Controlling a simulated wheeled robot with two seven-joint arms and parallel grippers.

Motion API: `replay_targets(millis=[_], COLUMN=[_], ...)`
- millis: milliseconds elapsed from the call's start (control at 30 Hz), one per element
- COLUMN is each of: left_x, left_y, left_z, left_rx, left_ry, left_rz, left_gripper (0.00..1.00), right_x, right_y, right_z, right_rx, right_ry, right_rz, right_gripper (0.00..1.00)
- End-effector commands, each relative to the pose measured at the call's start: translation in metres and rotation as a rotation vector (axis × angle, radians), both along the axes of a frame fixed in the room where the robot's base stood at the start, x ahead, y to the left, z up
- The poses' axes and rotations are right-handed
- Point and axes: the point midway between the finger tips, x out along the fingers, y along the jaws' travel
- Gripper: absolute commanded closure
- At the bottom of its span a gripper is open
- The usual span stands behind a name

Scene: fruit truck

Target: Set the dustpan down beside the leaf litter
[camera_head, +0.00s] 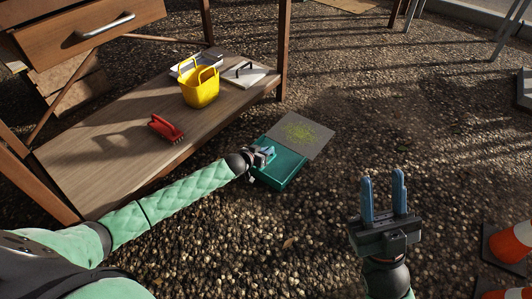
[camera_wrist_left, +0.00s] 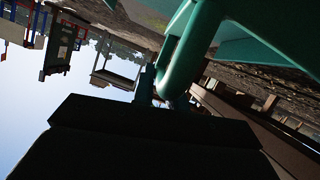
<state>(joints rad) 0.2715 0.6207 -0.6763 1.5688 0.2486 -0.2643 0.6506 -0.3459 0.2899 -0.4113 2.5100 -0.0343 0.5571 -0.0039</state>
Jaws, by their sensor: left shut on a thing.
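The green dustpan (camera_head: 283,170) is low over or on the gravel in the head view, and I cannot tell whether it touches the ground. Its far edge meets the grey square mat (camera_head: 318,138), which bears the yellow-green leaf litter (camera_head: 301,132). My left gripper (camera_head: 265,155) is shut on the dustpan's handle at its left side. In the left wrist view the green handle (camera_wrist_left: 184,62) fills the space at the fingers, with the pan above it. My right gripper (camera_head: 384,196) is open and empty above the gravel, right of the dustpan.
A wooden bench shelf (camera_head: 108,165) at left carries a red brush (camera_head: 165,128), a yellow basket (camera_head: 200,88) and a whitish box with a dark handle (camera_head: 247,74). Traffic cones (camera_head: 515,240) stand at lower right. Gravel between the mat and cones is clear.

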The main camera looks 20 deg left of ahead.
Motion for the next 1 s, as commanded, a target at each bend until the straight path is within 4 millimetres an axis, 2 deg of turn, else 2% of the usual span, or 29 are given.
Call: replay_targets(millis=[200, 233, 333, 667, 767, 1000], left_x=[0.000, 0.000, 0.000, 0.000, -0.005, -0.034], left_y=[0.000, 0.000, 0.000, 0.000, 0.003, 0.015], left_z=[-0.002, -0.002, -0.002, 0.000, 0.004, 0.018], left_rx=[-0.001, -0.001, 0.000, 0.000, 0.001, -0.001], left_ry=[0.000, 0.000, 0.000, 0.000, 0.001, 0.003], left_rz=[0.000, 0.000, 0.000, 0.000, 0.001, 0.001], left_gripper=[1.00, 0.82, 0.64, 0.64, 0.64, 0.64], right_x=[-0.001, -0.002, -0.002, -0.002, -0.001, -0.029], right_y=[0.000, 0.000, 0.000, 0.000, 0.000, 0.002], right_z=[0.001, 0.001, 0.000, -0.001, 0.005, 0.019], right_rx=[0.003, 0.005, 0.004, 0.004, 0.000, 0.094], right_ry=[-0.001, -0.001, 0.001, 0.002, -0.007, -0.034], right_rz=[-0.001, -0.001, -0.001, 0.000, -0.001, -0.022], right_gripper=[0.64, 0.64, 0.64, 0.64, 0.64, 0.64])
